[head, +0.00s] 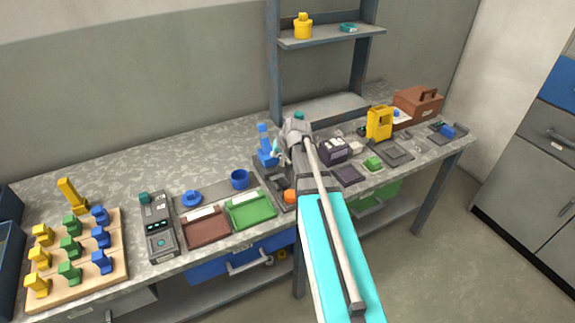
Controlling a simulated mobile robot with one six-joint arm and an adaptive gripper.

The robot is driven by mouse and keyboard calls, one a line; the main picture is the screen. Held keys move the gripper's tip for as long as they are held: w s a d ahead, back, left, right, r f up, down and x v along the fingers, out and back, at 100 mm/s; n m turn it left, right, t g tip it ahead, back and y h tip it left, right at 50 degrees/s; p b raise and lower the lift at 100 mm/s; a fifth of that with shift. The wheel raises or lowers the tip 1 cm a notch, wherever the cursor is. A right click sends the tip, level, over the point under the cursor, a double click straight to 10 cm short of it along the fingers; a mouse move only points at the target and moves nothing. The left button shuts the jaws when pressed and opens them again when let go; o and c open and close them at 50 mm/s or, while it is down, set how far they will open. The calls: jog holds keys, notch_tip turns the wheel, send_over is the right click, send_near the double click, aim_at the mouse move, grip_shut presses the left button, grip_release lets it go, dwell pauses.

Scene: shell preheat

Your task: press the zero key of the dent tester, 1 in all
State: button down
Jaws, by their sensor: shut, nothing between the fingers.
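My arm reaches across the bench, and my gripper (277,150) is small and partly hidden by my own wrist. It is shut and empty, beside a blue upright device (266,148) near the middle of the bench. A dark base (268,178) with an orange part (290,196) lies below, partly covered by my arm. A grey instrument (159,228) with lit teal displays stands further left. I cannot tell for sure which of these is the dent tester. No zero key can be made out, and contact between gripper and device cannot be judged.
A wooden board (120,268) with coloured pegs lies at the left. Brown (204,238) and green (268,220) trays and a blue cup (240,179) lie left of my arm. A yellow device (379,123) and brown toolbox (418,104) stand right. The back left bench is clear.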

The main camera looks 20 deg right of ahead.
aim_at(288, 159)
jog(key=w+d+r+m+t, duration=0.1)
jog(key=w+d+m+t, duration=0.1)
jog(key=w+d, duration=0.3)
jog(key=d, duration=0.3)
jog(key=shift+d+r+t+h+b, duration=0.15)
jog(key=shift+r+t+h+b, duration=0.05)
jog(key=shift+t+h+b, duration=0.15)
jog(key=shift+f, duration=0.15)
notch_tip(288, 159, down, 9)
jog(key=b, duration=0.8)
jog(key=shift+r+b, duration=0.2)
jog(key=shift+b, duration=0.2)
jog(key=shift+f+b, duration=0.85)
dwell(1.8)
jog(key=shift+r, duration=0.2)
jog(key=shift+r+p, duration=0.7)
jog(key=shift+p, duration=0.2)
jog(key=shift+r+p, duration=2.5)
